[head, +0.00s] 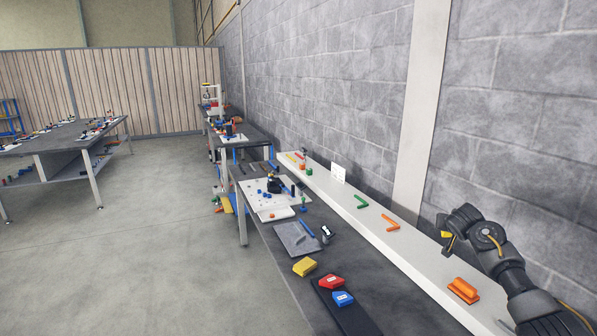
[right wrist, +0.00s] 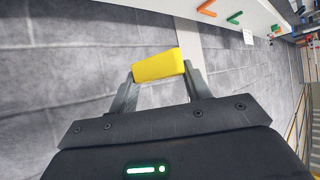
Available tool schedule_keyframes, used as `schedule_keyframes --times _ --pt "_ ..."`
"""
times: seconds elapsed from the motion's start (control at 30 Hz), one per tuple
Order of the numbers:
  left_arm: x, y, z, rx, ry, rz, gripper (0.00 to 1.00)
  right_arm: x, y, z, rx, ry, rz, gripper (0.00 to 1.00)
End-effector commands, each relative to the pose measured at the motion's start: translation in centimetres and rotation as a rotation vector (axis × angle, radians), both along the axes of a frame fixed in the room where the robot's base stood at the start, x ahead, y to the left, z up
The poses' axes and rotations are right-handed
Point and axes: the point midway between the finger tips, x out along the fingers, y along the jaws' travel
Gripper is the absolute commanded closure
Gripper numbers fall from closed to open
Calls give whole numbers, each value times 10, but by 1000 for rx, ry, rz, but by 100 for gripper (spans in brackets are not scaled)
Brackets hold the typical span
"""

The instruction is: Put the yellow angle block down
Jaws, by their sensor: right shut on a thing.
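The yellow angle block (right wrist: 158,66) is between the fingertips of my right gripper (right wrist: 160,76) in the right wrist view. The gripper is shut on it and holds it in the air, with the grey block wall behind. In the head view my right arm comes in at the lower right, its gripper (head: 447,236) near the wall above the white shelf (head: 345,212). Only a small yellow patch of the held block shows there. My left gripper is not in view.
A yellow block (head: 304,266), a red block (head: 332,282) and a blue block (head: 343,298) lie on the dark bench (head: 270,258). Orange (head: 390,222) and green (head: 361,202) angle pieces and an orange block (head: 463,290) lie on the shelf. Bare shelf lies between them.

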Motion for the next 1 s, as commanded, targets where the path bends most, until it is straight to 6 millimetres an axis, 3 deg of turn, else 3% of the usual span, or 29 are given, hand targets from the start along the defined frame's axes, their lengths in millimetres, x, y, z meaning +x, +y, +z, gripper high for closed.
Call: schedule_keyframes --times 0.2,0.4,0.57,0.67,0.87,1.0 --pt "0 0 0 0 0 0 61 9 75 15 -4 -1 282 78" --pt "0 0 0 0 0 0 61 0 123 21 -6 1 459 78" --pt "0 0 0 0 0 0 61 -12 153 25 -5 1 574 78" --pt "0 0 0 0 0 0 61 -25 147 35 -8 2 610 78" --pt "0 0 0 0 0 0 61 -64 163 47 -11 3 740 78" --pt "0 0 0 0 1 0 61 -103 190 44 -11 5 862 78"
